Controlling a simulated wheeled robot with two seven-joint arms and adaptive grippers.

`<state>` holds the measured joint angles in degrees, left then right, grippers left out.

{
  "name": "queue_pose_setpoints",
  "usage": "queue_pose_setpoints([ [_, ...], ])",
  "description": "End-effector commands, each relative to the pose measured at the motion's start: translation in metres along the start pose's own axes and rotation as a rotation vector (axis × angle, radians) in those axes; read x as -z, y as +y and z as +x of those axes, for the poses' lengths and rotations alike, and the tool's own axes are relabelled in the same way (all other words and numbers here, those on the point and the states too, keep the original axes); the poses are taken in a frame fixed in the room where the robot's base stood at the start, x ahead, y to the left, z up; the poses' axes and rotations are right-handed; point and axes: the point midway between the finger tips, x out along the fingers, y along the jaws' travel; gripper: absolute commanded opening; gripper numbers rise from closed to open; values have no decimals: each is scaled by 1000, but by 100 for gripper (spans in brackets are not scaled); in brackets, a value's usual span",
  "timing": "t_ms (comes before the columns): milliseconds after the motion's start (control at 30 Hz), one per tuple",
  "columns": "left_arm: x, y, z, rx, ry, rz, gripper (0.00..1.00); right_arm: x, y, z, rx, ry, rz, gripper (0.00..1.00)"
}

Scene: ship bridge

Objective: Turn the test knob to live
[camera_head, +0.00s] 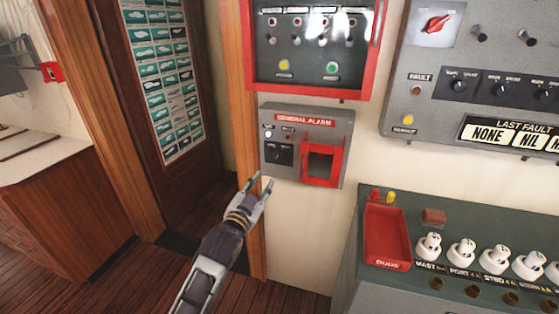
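A grey box labelled "GENERAL ALARM" (340,130) is mounted on the wall. At its left is a small black switch plate with a dark knob (279,153); its lettering and the knob's exact pointing are too small to read. A red square frame (322,162) covers the box's right part. My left gripper (262,181) is just below the box's lower left corner, below the knob. Its fingers are apart, with nothing seen between them. It appears clear of the knob. My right gripper is out of view.
A red-framed panel (247,55) hangs just above the box. A large grey fault panel (405,95) is at upper right. A green console (480,220) with a red tray (388,238) and several white knobs stands at lower right. A wooden post (243,130) is left of the box.

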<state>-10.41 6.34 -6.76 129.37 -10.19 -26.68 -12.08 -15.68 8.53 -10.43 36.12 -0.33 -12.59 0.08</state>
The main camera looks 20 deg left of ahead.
Motion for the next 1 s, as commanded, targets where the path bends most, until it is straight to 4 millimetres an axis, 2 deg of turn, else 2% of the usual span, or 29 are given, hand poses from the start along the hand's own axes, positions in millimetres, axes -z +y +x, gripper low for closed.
queue_pose_setpoints([
  [100,13,-8,-6,13,5,41,31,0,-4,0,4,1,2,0],
  [367,1,-6,-5,3,-47,137,31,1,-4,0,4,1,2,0],
  [1000,0,-6,-2,2,-48,158,31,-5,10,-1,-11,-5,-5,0],
])
